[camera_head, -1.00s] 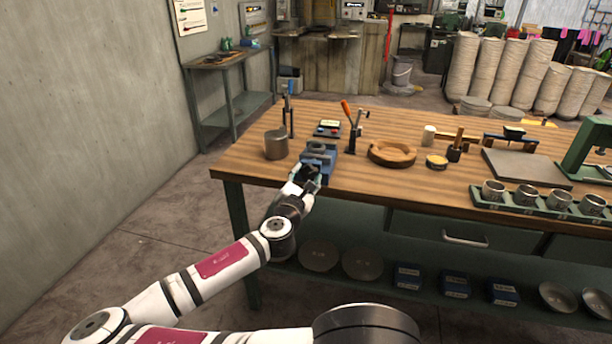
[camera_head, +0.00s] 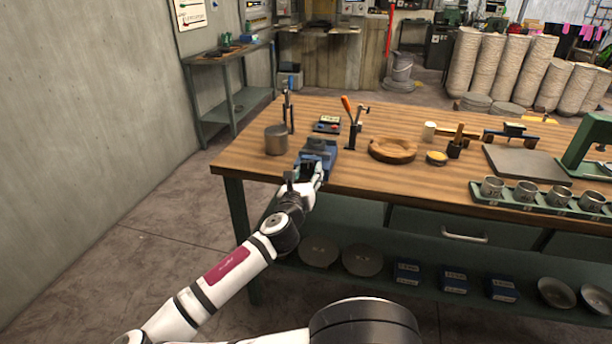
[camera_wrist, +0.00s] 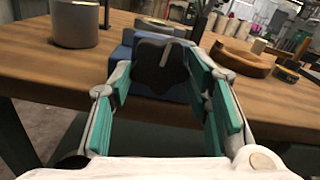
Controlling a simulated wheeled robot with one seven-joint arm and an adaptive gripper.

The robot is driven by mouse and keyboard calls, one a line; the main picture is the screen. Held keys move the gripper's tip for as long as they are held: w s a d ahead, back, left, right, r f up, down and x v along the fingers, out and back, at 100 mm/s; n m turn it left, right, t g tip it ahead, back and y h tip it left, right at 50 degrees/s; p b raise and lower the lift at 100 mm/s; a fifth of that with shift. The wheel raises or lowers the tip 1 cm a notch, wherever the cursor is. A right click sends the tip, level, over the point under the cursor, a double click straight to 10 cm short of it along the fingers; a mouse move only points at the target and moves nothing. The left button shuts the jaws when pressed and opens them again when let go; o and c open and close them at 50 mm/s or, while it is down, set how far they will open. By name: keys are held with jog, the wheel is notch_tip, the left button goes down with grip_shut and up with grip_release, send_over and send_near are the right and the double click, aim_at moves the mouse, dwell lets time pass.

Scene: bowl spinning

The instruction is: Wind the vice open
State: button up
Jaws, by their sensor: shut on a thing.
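The blue vice (camera_head: 322,152) stands at the near left edge of the wooden bench, and its blue body also shows in the wrist view (camera_wrist: 122,52). A dark lobed knob (camera_wrist: 160,64) faces me on the front of the vice. My gripper (camera_head: 309,172) reaches it from the front of the bench. In the wrist view, the teal-padded fingers of my gripper (camera_wrist: 163,72) stand on either side of the knob, shut on it. Their tips partly hide the vice behind. I cannot tell how wide the vice jaws stand.
A metal cylinder (camera_head: 276,140) stands left of the vice, with an upright tool (camera_head: 289,108) behind it. An orange-handled clamp (camera_head: 352,125) and a round wooden ring (camera_head: 393,150) are to the right. The floor left of the bench is clear.

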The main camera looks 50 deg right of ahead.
jog(key=shift+s+n, duration=0.1)
jog(key=shift+n, duration=0.5)
jog(key=o, duration=1.2)
jog(key=shift+c, duration=0.2)
jog(key=v, duration=0.7)
jog(key=shift+a, duration=0.15)
